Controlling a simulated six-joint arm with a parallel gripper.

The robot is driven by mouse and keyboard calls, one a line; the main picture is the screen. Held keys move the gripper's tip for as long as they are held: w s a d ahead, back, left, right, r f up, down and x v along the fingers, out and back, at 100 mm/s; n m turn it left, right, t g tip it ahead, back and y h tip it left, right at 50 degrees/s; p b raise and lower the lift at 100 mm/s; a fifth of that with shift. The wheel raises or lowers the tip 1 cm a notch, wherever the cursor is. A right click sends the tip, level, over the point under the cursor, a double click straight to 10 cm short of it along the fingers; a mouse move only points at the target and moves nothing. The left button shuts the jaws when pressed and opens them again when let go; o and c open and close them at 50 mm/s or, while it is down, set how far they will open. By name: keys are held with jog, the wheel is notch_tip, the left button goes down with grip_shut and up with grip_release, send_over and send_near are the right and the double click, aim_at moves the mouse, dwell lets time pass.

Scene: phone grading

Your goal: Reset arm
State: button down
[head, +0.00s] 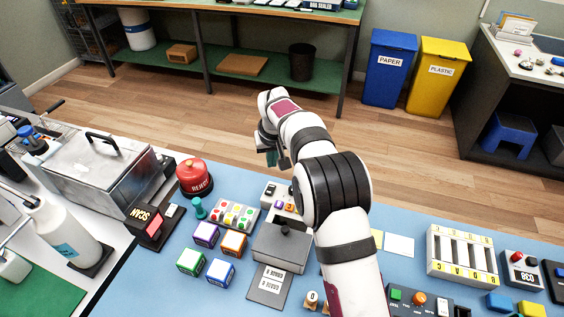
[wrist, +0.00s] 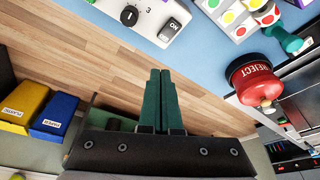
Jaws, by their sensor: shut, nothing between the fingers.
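My arm rises from the front of the blue bench and reaches toward its far edge. My gripper (head: 272,158) is up near that edge in the head view, partly hidden by my own wrist. In the wrist view its two green fingers (wrist: 160,100) lie together, shut and empty. Nothing touches them. A red REJECT button (wrist: 257,84) is to the right of the fingers in the wrist view, and it is also in the head view (head: 194,177).
Coloured cubes (head: 206,234), a grey lidded box (head: 283,246) and a button panel (head: 237,214) stand on the bench (head: 408,222). A metal case (head: 95,172) is at the left, a slotted rack (head: 462,256) at the right. Blue PAPER (head: 388,68) and yellow PLASTIC (head: 437,75) bins stand beyond open floor.

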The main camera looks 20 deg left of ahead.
jog(key=s+d+r+m+g, duration=0.1)
jog(key=s+d+r+m, duration=0.2)
jog(key=s+d+r, duration=0.5)
jog(key=s+d+r+m+g, duration=0.1)
jog(key=s+d+r+m, duration=0.4)
jog(key=d, duration=0.6)
jog(key=s+d+f+m, duration=0.1)
jog(key=s+d, duration=0.1)
jog(key=s, duration=0.6)
jog(key=s+d+f+m, duration=0.1)
jog(key=s+d, duration=0.2)
jog(key=s, duration=0.5)
jog(key=s+d+f+m+g, duration=0.1)
jog(key=s+d, duration=0.2)
jog(key=s, duration=0.5)
jog(key=shift+s+d+f+m, duration=0.15)
jog(key=shift+s+f+m, duration=0.15)
jog(key=shift+s, duration=0.05)
